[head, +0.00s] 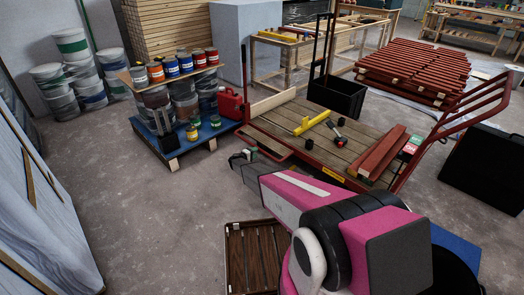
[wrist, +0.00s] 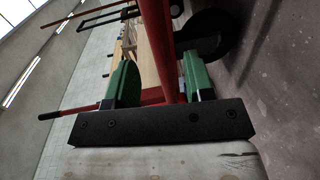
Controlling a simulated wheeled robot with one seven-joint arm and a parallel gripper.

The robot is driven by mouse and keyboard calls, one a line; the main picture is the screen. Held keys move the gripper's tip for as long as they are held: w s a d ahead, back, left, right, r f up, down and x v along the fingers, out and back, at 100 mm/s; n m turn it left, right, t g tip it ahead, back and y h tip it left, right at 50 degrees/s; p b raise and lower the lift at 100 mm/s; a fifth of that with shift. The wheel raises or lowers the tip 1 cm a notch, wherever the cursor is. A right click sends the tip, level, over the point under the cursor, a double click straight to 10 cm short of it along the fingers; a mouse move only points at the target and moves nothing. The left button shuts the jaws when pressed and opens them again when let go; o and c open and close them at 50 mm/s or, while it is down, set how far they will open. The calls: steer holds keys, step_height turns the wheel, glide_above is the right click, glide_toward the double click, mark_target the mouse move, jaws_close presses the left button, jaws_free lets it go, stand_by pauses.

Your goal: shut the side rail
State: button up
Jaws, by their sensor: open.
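The cart has a plank deck (head: 290,125) and a red tubular frame. In the wrist view a red bar (wrist: 158,40) runs between the two green fingers of my gripper (wrist: 160,75). The jaws are open, with gaps beside the bar, and are not closed on it. I cannot tell whether either finger touches it. My arm hides part of the cart's near side in the head view.
Paint cans stand on a blue pallet (head: 190,138) at left. A brown slatted crate (head: 252,255) is on the floor below my arm.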

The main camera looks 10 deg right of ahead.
mark_target(262, 142)
steer(key=x, duration=0.7)
steer(key=shift+d, duration=0.1)
steer(key=shift+c, duration=0.4)
jaws_close()
